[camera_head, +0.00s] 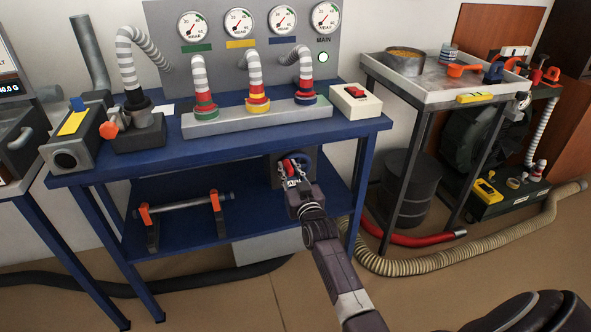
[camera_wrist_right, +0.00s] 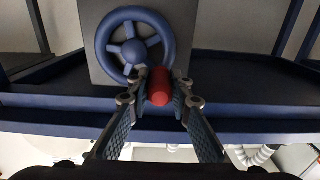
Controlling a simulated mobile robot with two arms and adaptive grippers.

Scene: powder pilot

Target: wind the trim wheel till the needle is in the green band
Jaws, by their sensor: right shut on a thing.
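The trim wheel (camera_wrist_right: 135,45) is a blue spoked hand wheel on a grey plate, with a red handle knob (camera_wrist_right: 159,87) at its lower right. In the head view the wheel is mostly hidden behind my right gripper (camera_head: 294,168), under the blue bench top. My right gripper, also in the wrist view (camera_wrist_right: 160,90), is shut on the red knob, a finger on each side. The main gauge (camera_head: 325,17) is at the top right of the grey panel; its red needle is too small to read against the green band. My left gripper is not in view.
Three more gauges sit left on the panel (camera_head: 343,50), above striped hoses. The blue bench (camera_head: 160,165) has a lower shelf (camera_head: 180,243) with a rod on orange-topped stands. A tray table (camera_head: 437,97) and black drum (camera_head: 408,190) stand right. Hoses lie on the floor.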

